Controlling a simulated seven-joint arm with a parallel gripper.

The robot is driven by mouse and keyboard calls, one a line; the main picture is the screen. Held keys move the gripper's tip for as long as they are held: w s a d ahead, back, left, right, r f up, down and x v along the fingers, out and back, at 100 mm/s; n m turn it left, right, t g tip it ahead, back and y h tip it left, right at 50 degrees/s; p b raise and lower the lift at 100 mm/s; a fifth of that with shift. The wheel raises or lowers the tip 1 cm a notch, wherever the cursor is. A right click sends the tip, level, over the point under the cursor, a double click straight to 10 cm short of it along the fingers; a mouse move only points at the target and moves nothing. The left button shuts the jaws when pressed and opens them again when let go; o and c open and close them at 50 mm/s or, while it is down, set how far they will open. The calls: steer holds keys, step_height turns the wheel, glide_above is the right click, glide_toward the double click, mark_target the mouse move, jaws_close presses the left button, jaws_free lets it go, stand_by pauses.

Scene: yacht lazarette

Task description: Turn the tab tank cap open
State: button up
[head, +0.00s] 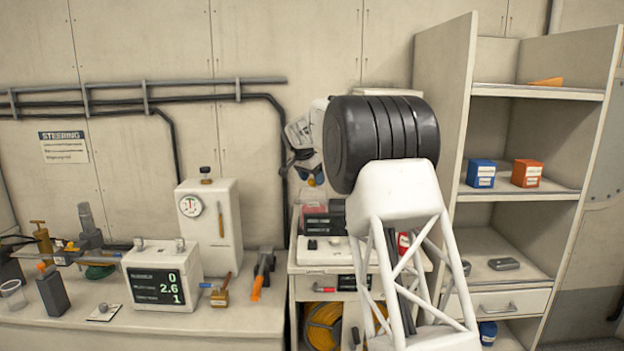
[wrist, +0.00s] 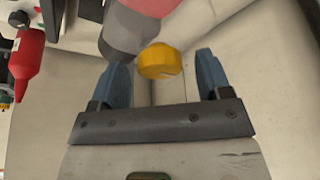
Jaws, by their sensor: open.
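My gripper (wrist: 162,66) is open in the wrist view, with one blue finger on each side. A rounded yellow-orange piece (wrist: 159,62), perhaps the tab tank cap, shows between the fingertips, with a visible gap to each. I cannot tell its depth from the fingers or see a clear tab. In the head view my gripper (head: 309,172) hangs in front of the back wall, partly hidden by my dark arm link. An orange spot shows at its tips. A white tank (head: 222,240) with a gauge and a small dark cap (head: 205,172) stands to the left.
A grey cylinder (wrist: 127,35) lies close to the left finger, and a red bottle (wrist: 27,65) stands further left. In the head view, a screen box (head: 160,280) and tools crowd the left bench. Shelves (head: 535,93) stand at right.

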steer(key=shift+f, duration=0.1)
steer(key=shift+c, duration=0.3)
steer(key=c, duration=0.9)
steer(key=shift+o, duration=0.2)
steer(key=shift+n, duration=0.4)
steer(key=n+y, duration=0.1)
steer(key=n, duration=0.1)
steer(key=n+t, duration=0.1)
steer(key=n, duration=0.1)
steer(key=shift+s+d+n+y, duration=0.1)
steer(key=shift+d+n+y, duration=0.1)
steer(key=shift+n+y, duration=0.2)
steer(key=n+y, duration=0.2)
steer(key=n, duration=0.3)
steer(key=shift+d+n, duration=0.15)
steer(key=shift+n, duration=0.15)
steer(key=n+y, duration=0.1)
steer(key=n, duration=0.1)
steer(key=n+y, duration=0.1)
steer(key=n, duration=0.2)
steer(key=shift+d+g, duration=0.15)
steer(key=shift+g, duration=0.15)
steer(key=n+g, duration=0.1)
steer(key=n, duration=0.2)
steer(key=n+y, duration=0.1)
steer(key=n, duration=0.2)
steer(key=shift+w+d+g+y, duration=0.1)
steer(key=shift+w+g+y, duration=0.1)
steer(key=shift+g+y, duration=0.15)
